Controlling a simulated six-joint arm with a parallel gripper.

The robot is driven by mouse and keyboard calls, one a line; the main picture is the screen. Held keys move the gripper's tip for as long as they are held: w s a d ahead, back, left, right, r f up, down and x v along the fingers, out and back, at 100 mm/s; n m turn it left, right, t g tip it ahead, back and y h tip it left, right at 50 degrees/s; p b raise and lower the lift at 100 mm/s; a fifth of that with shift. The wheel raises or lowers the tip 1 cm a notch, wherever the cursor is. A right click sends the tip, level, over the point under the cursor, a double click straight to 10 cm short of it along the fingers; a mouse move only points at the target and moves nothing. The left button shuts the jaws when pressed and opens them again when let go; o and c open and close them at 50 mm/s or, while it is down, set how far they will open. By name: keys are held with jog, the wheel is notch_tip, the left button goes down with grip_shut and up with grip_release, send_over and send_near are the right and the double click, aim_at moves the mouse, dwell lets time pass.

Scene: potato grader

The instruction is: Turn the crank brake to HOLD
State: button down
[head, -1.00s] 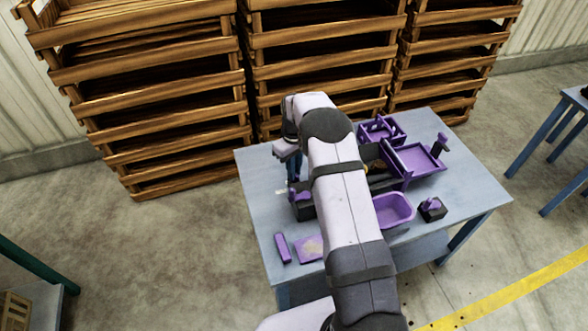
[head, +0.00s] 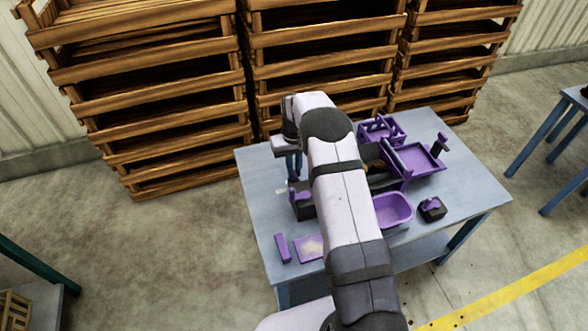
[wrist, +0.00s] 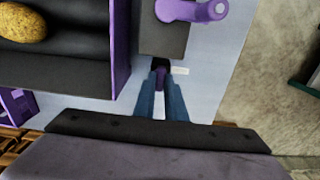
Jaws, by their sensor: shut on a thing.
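The black crank housing (wrist: 165,40) carries a purple crank arm with a round knob (wrist: 192,10) at the top of the wrist view. In the head view the housing (head: 304,211) stands at the table's left side. A small purple lever (wrist: 160,76), which looks like the brake, sticks out at the housing's near end, beside a small white label (wrist: 180,70). My gripper (wrist: 161,84) has its blue fingers shut on this lever, one on each side. The label is too small to read. In the head view the lever is hidden around my gripper (head: 294,176).
The purple-walled grader (wrist: 120,45) with dark rollers and a potato (wrist: 22,22) stands left of the housing in the wrist view. A purple tub (head: 394,210), a black box (head: 432,210) and a purple block (head: 282,248) sit on the blue-grey table (head: 262,215). Wooden crates (head: 160,125) stand behind.

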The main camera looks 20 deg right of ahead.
jog(key=c, duration=1.8)
grip_release()
jog(key=shift+r, duration=0.1)
jog(key=shift+r+b, duration=0.45)
jog(key=shift+r, duration=3.15)
